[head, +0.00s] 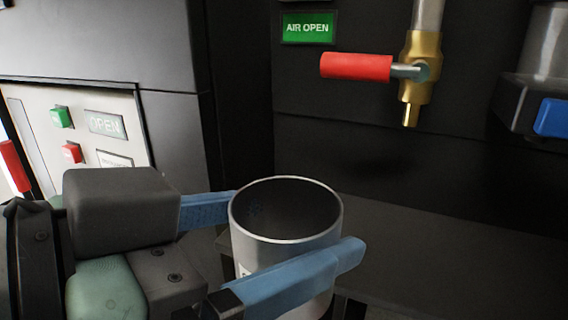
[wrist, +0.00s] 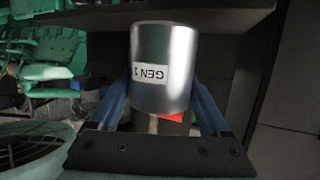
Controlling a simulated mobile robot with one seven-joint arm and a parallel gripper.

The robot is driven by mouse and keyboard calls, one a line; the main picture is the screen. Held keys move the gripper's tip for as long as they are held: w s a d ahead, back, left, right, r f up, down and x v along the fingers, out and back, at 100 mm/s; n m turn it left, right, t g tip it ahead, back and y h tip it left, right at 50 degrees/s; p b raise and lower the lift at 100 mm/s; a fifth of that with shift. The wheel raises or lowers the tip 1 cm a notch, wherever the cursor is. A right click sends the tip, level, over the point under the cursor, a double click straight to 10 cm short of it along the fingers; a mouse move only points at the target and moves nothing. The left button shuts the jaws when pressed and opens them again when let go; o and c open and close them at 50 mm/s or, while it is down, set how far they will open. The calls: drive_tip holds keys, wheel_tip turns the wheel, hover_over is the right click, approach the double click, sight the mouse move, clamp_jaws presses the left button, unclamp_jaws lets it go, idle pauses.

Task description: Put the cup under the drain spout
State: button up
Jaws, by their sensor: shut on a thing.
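My gripper (head: 290,228) is shut on a silver metal cup (head: 262,255), with one blue finger on each side of it. The cup is upright and open at the top; no contents can be made out in its dark inside. In the wrist view the cup (wrist: 165,50) appears upside down, with a white "GEN 1" label (wrist: 150,69). The brass drain spout (head: 410,114) hangs from a valve at the upper right in the head view. The cup appears lower and to the left of the spout, not lined up beneath it. The valve has a red lever (head: 355,66) pointing left.
A dark ledge (head: 450,250) lies below the spout. A green "AIR OPEN" sign (head: 308,27) is on the dark panel. A light control panel (head: 90,130) with green and red buttons is at left. A blue-marked fitting (head: 551,118) sticks out at right.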

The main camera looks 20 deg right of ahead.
drive_tip(key=shift+d+r, duration=0.15)
drive_tip(key=shift+r, duration=0.05)
drive_tip(key=w+d+p, duration=0.1)
drive_tip(key=d+p, duration=0.1)
drive_tip(key=d, duration=0.2)
drive_tip(key=w+d+p, duration=0.2)
drive_tip(key=d, duration=0.3)
drive_tip(key=w+d+p, duration=0.1)
drive_tip(key=d+p, duration=0.2)
drive_tip(key=d, duration=0.2)
drive_tip(key=shift+w+d, duration=0.2)
drive_tip(key=shift+w, duration=0.15)
drive_tip(key=shift+p+x, duration=0.6)
drive_tip(key=shift+x, duration=0.2)
drive_tip(key=shift+f+p, duration=0.5)
drive_tip(key=shift+f, duration=0.5)
drive_tip(key=shift+a+f, duration=0.1)
drive_tip(key=shift+f, duration=0.5)
drive_tip(key=shift+f, duration=0.15)
drive_tip(key=o, duration=1)
drive_tip(key=shift+f, duration=0.1)
drive_tip(key=o, duration=0.3)
